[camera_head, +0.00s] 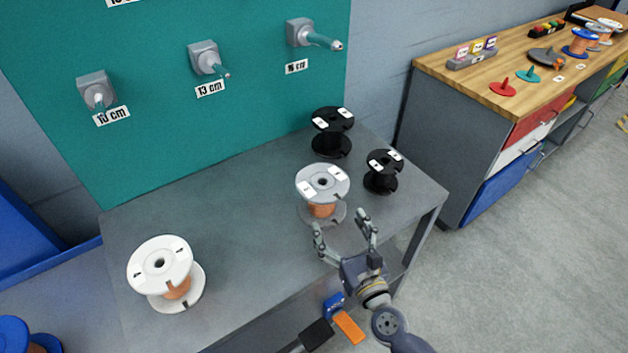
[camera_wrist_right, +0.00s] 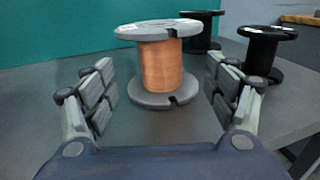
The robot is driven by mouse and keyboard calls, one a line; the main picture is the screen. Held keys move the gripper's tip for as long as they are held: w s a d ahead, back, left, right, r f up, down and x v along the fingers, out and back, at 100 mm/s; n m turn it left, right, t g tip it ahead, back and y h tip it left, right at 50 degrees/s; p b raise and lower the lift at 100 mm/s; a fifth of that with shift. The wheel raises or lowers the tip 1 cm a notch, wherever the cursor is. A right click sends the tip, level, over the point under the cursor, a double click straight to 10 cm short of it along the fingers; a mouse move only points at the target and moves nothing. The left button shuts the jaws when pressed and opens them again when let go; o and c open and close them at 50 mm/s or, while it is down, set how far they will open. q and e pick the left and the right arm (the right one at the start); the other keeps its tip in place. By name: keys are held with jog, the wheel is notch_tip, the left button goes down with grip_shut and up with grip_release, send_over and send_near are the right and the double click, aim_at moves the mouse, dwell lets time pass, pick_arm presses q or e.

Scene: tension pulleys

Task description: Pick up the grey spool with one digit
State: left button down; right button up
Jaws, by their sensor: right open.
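The grey spool (camera_head: 323,184) with copper-coloured winding stands upright on the grey table, with white labels on its top flange. In the right wrist view the same spool (camera_wrist_right: 160,65) stands ahead, between and beyond my fingers. Its digits cannot be read clearly. My right gripper (camera_head: 343,228) is open and empty, close in front of the spool at the table's front edge; it also shows in the right wrist view (camera_wrist_right: 158,95). No contact with the spool is visible. My left gripper is not in view.
A larger black spool (camera_head: 331,145) and a smaller black spool (camera_head: 383,182) stand behind and right of the grey one. A white spool (camera_head: 162,265) stands at the left. A teal board (camera_head: 150,150) with pegs rises behind. The table's middle is clear.

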aim_at(322, 191)
jog(key=x, duration=0.2)
jog(key=shift+w+a, duration=0.15)
jog(key=shift+w, duration=0.2)
jog(key=x, duration=0.3)
jog(key=shift+w+r, duration=0.1)
jog(key=shift+w, duration=0.05)
jog(key=shift+w+a, duration=0.2)
jog(key=shift+w, duration=0.15)
jog(key=x, duration=0.4)
jog(key=shift+w+a, duration=0.15)
jog(key=shift+w, duration=0.2)
jog(key=shift+c, duration=1.1)
jog(key=c, duration=1.4)
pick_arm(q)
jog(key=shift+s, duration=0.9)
